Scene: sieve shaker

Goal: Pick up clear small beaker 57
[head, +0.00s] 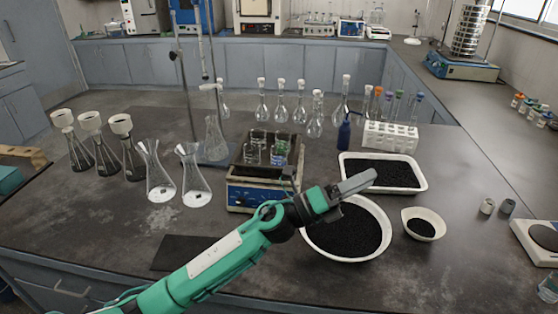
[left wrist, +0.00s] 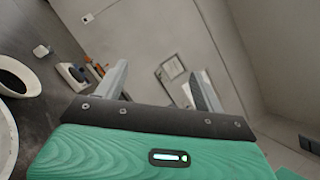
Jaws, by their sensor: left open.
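Several clear small beakers (head: 252,154) stand on the flat top of a blue-fronted device (head: 255,197) at mid-bench; at least one holds bluish contents. Another clear beaker (head: 548,289) shows at the right edge, partly cut off. I cannot read which one is number 57. My left gripper (head: 356,186) is above the bench, over the large bowl's upper part in the picture and to the right of the device. In the left wrist view its two fingers (left wrist: 163,85) are apart with nothing between them. My right gripper is not in view.
A white tray (head: 424,184), a large bowl (head: 308,240) and a small bowl (head: 408,212) hold black granules. Flasks with funnels (head: 120,122) and conical flasks (head: 194,192) stand left. A test tube rack (head: 390,136) stands behind the tray. The front left bench is mostly clear.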

